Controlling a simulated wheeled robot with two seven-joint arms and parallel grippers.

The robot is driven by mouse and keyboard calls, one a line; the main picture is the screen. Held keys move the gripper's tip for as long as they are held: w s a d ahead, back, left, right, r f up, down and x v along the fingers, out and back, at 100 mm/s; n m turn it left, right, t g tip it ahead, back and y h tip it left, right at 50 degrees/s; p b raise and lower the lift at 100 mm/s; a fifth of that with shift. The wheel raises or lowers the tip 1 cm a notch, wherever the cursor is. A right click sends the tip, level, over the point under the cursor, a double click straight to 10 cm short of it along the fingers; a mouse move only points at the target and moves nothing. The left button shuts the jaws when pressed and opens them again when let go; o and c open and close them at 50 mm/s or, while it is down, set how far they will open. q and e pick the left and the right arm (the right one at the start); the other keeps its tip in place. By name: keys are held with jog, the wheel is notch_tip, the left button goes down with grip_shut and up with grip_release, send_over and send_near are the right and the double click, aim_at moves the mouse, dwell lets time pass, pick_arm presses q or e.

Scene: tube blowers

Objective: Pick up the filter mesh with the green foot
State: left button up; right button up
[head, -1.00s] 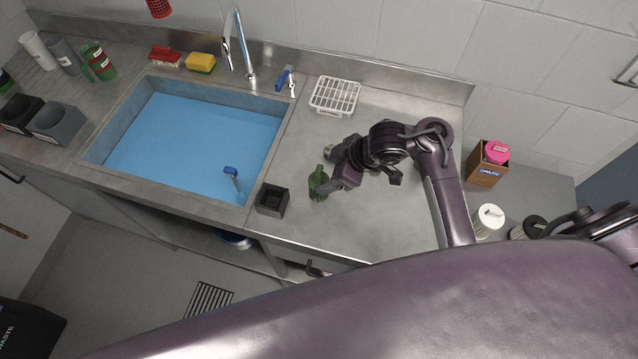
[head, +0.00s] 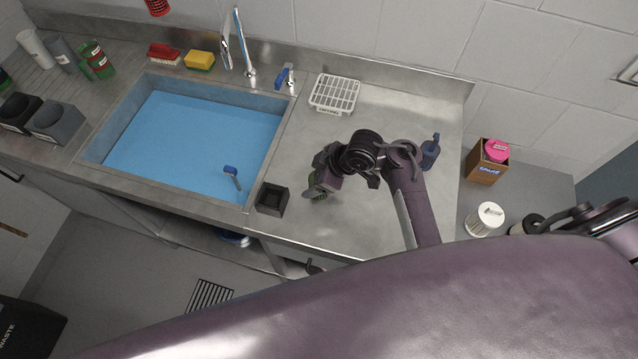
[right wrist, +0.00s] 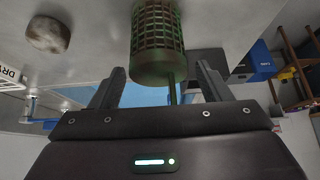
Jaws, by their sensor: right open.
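The filter mesh with the green foot (head: 313,192) stands on the steel counter, right of the small black box, partly covered by my right gripper. In the right wrist view the dark green mesh cylinder (right wrist: 157,32) comes down from the top edge, with a thin stem below it between my fingers. My right gripper (head: 314,184) is open, and in the right wrist view its two fingers (right wrist: 160,78) are spread on either side of the stem. Whether they touch it I cannot tell. My left gripper is not in view.
A small black box (head: 272,198) stands by the sink edge. The sink (head: 200,140) of blue water lies left. A white rack (head: 334,94) stands behind, a dark blue item (head: 430,152) to the right. The counter between is mostly clear.

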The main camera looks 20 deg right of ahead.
jog(key=c, duration=0.9)
jog(key=shift+c, duration=0.4)
jog(key=shift+r, duration=0.15)
